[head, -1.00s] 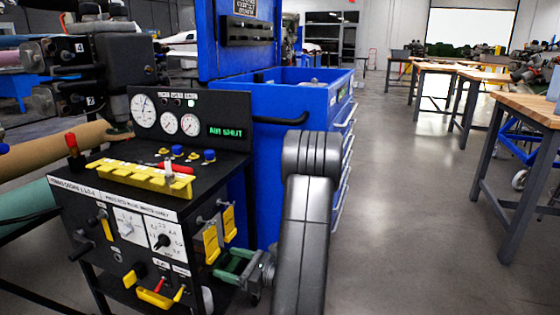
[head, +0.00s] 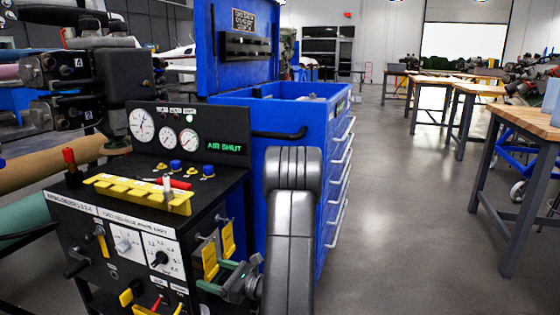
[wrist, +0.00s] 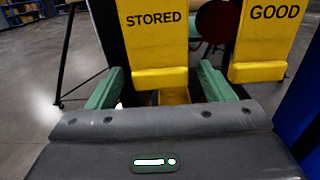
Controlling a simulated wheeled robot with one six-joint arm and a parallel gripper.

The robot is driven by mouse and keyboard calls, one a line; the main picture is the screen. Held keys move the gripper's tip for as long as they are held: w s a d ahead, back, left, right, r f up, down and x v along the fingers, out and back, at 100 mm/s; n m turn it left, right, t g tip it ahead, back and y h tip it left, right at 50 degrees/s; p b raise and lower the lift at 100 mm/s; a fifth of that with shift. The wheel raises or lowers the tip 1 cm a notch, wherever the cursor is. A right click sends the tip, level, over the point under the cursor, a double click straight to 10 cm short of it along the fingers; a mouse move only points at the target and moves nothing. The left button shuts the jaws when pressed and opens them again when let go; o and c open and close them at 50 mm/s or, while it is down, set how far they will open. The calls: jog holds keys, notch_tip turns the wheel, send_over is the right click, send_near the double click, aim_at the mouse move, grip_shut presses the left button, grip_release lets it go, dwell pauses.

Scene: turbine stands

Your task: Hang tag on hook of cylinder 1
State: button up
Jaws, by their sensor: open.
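Two yellow tags hang on the side of the black cart. The nearer tag reads STORED (wrist: 157,45) in the wrist view and also shows in the head view (head: 210,262). The other reads GOOD (wrist: 268,30), at the right, and shows in the head view (head: 228,238). My gripper (wrist: 161,72) is open, its green fingers spread on either side of the STORED tag's lower part; contact cannot be told. In the head view my gripper (head: 215,277) is just below the tags. Engine cylinders marked 4 (head: 64,72) and 2 (head: 73,112) stand at the left; I cannot make out cylinder 1 or its hook.
The black cart (head: 90,245) carries gauges, knobs and a yellow rack (head: 135,193) on top. A blue tool cabinet (head: 300,120) stands behind it. Wooden workbenches (head: 525,118) line the right. The floor between cabinet and benches (head: 410,200) is clear.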

jog(key=c, duration=1.4)
jog(key=shift+c, duration=0.2)
jog(key=shift+v, duration=1.6)
jog(key=shift+v, duration=1.9)
